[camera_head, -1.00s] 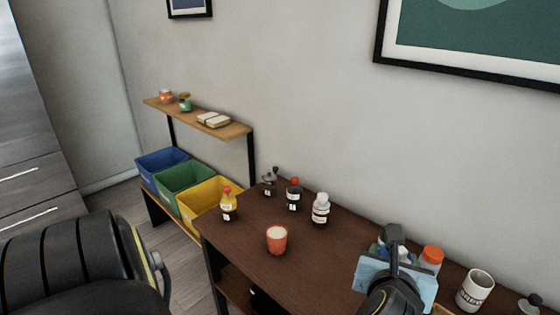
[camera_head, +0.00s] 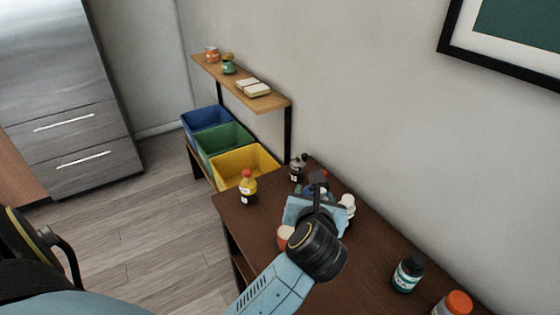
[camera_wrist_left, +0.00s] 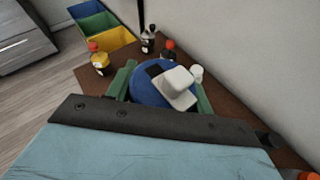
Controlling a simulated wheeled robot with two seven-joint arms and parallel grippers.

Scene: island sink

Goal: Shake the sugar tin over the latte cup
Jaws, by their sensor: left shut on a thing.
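My left gripper (camera_head: 318,194) is over the dark brown table. In the head view the tin is mostly hidden by the gripper. The orange latte cup (camera_head: 284,238) stands on the table near the front edge, partly covered by my left wrist. I cannot tell whether the tin is directly above it. The cup is not visible in the left wrist view. My right gripper is not in view.
A dark bottle (camera_head: 297,171) and a white bottle (camera_head: 348,204) stand behind the gripper. A teal-labelled bottle (camera_head: 408,273) and an orange-capped jar (camera_head: 456,303) stand at the right. A yellow bin (camera_head: 243,167) adjoins the table's far end.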

